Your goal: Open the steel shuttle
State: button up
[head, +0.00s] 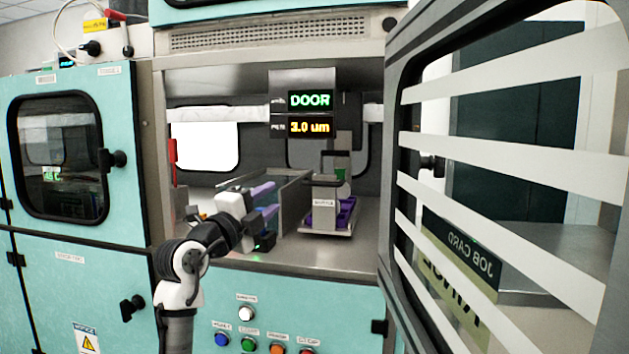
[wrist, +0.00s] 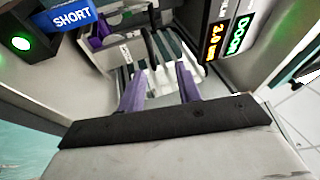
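The steel shuttle (head: 327,192) appears to be the small steel carrier with a dark bar handle and a white label, inside the open chamber in the head view. Purple parts (head: 345,212) show at its right side. My gripper (head: 266,201) is inside the chamber, left of the carrier and apart from it, with a steel panel between them. Its two purple fingers are spread and look empty. In the wrist view my gripper (wrist: 162,88) points toward a slotted rack (wrist: 168,52). A steel piece with a dark handle and purple part (wrist: 97,38) is at upper left.
The chamber's striped glass door (head: 500,170) stands open at right. The upright steel panel (head: 292,200) stands near my fingers. A display (head: 310,114) reads DOOR and 3.0 um. Several buttons (head: 249,344) line the front below. A blue SHORT sign (wrist: 72,17) shows in the wrist view.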

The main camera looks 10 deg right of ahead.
aim_at(317, 185)
jog(key=w+d+p, duration=0.1)
jog(key=w+d, duration=0.2)
jog(key=d, duration=0.1)
jog(key=w+d+m+g+p, duration=0.1)
jog(key=w+d+p, duration=0.1)
jog(key=w+d, duration=0.2)
jog(key=w+d+r+g+p, duration=0.1)
jog(key=w+d+p, duration=0.1)
jog(key=w+d, duration=0.1)
jog(key=shift+w+d+r+m+h, duration=0.1)
jog(key=shift+w+d+m+h, duration=0.2)
jog(key=shift+d+m+h, duration=0.1)
grip_shut()
